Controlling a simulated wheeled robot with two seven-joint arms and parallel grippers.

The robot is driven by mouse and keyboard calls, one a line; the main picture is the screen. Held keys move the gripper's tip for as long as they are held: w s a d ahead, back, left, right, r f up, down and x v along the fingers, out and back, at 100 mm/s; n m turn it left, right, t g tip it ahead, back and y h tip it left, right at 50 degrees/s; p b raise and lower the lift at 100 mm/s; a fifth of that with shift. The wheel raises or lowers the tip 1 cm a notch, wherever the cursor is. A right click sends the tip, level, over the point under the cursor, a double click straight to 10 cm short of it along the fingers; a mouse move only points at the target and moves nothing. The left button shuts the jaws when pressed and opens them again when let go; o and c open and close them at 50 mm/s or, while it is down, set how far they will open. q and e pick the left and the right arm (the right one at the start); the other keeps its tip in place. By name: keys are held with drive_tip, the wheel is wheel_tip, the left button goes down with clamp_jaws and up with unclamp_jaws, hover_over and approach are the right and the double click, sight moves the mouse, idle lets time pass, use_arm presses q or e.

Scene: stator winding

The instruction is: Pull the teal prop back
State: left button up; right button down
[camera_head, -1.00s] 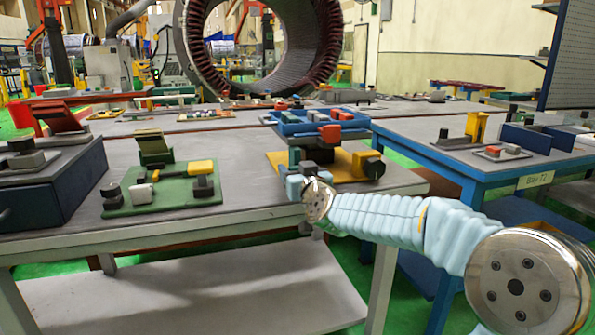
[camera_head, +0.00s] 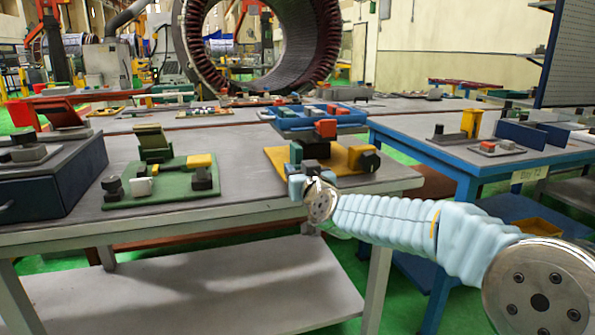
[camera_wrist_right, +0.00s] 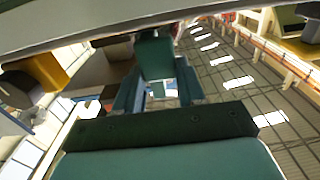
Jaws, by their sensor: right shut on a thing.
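The teal prop (camera_head: 296,152) shows as a small upright block at the left of the yellow-based fixture (camera_head: 345,158) in the head view. It stands beside a dark block (camera_head: 317,149) with a red block (camera_head: 325,128) above. My right gripper (camera_head: 297,184) is at the front edge of the table, just in front of this fixture. In the wrist view, my right gripper (camera_wrist_right: 156,90) is shut on a teal piece (camera_wrist_right: 155,56), seemingly the prop. Its grip is too small to make out in the head view. My left gripper is not in view.
A green-based fixture (camera_head: 160,188) stands to the left on the same table. A blue tray (camera_head: 345,117) lies behind the yellow base, and a black knob (camera_head: 369,160) sits at its right. A blue-framed table (camera_head: 480,153) stands at the right. The front table edge is close below my gripper.

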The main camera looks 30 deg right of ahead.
drive_tip(key=c, duration=0.7)
unclamp_jaws()
drive_tip(key=shift+s, duration=0.1)
drive_tip(key=shift+o, duration=0.2)
drive_tip(key=b+v, duration=0.2)
drive_tip(key=v, duration=1.1)
drive_tip(key=shift+s, duration=0.4)
